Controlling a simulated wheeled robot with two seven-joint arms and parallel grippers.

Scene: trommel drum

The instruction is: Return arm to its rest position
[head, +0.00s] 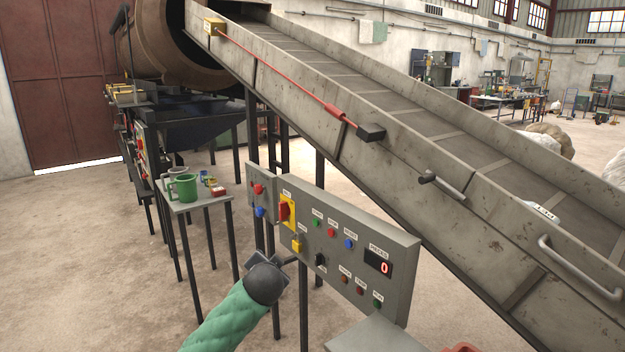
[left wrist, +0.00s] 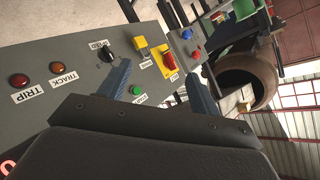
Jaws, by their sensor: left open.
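My left arm, in a green sleeve, comes in from the bottom of the head view. My left gripper (head: 291,262) is in front of the lower left of the grey control panel (head: 400,262), near its yellow button (head: 297,245) and black knob (head: 321,260). In the left wrist view the left gripper (left wrist: 150,68) has its two fingers spread apart, with nothing seen between them but the panel face. The panel (left wrist: 50,47) fills much of that view, with a green button (left wrist: 136,90) between the fingers. I cannot tell whether a finger touches the panel. My right gripper is not in view.
A sloping conveyor (head: 400,110) rises behind the panel to the trommel drum (head: 165,45). The panel display (head: 378,263) reads 0. The floor at lower left is clear.

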